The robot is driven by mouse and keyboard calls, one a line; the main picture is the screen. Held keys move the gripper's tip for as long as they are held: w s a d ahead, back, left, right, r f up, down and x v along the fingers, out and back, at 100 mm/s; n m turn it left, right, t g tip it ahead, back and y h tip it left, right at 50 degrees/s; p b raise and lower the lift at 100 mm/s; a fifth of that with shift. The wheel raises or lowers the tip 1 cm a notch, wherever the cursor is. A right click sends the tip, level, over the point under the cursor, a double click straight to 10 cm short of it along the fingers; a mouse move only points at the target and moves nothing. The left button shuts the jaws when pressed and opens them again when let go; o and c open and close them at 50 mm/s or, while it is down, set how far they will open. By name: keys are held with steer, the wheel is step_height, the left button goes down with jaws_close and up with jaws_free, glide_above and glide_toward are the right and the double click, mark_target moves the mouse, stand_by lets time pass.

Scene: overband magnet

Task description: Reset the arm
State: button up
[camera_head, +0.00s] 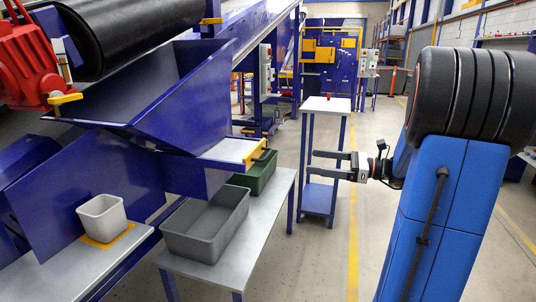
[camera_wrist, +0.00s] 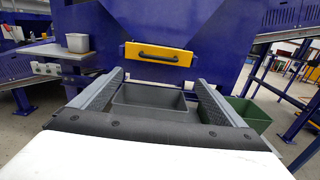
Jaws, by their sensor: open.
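My gripper (camera_head: 318,164) is open and empty in the head view, in front of the tall stand and to the right of the bins. Its two dark fingers point left, with a clear gap between them. In the wrist view my gripper (camera_wrist: 158,84) shows both fingers apart. Through the gap the grey bin (camera_wrist: 150,97) and the yellow drawer front with a black handle (camera_wrist: 158,54) show beyond the fingers. My blue arm fills the right side of the head view.
The grey bin (camera_head: 206,222) and a green bin (camera_head: 262,172) stand on a metal table (camera_head: 262,235) under the blue chute (camera_head: 170,110). A white bin (camera_head: 103,217) stands on a left table. A tall stand (camera_head: 325,105) is behind my gripper. The aisle floor is clear.

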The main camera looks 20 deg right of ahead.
steer(key=s+a+f+n+g+h, duration=0.1)
steer(key=s+a+f+n+g, duration=0.1)
steer(key=s+a+n+g, duration=0.3)
steer(key=s+a+f+n+g+h, duration=0.1)
steer(key=s+a+f+n, duration=0.15)
steer(key=a, duration=0.55)
steer(key=s+a+f+n+g+h, duration=0.2)
steer(key=s+a+f+n, duration=0.15)
steer(key=a, duration=0.25)
steer(key=s+f+n+h, duration=0.2)
steer(key=s+n+h, duration=0.2)
steer(key=s+n, duration=0.3)
steer(key=s+d+f+n+t+h, duration=0.1)
steer(key=s+f+n+h, duration=0.1)
steer(key=s+n+h, duration=0.3)
steer(key=shift+s+d+f+n+h, duration=0.3)
steer(key=shift+s+f+n, duration=0.05)
steer(key=shift+s+n, duration=1.2)
steer(key=shift+w, duration=0.1)
steer(key=shift+c, duration=0.6)
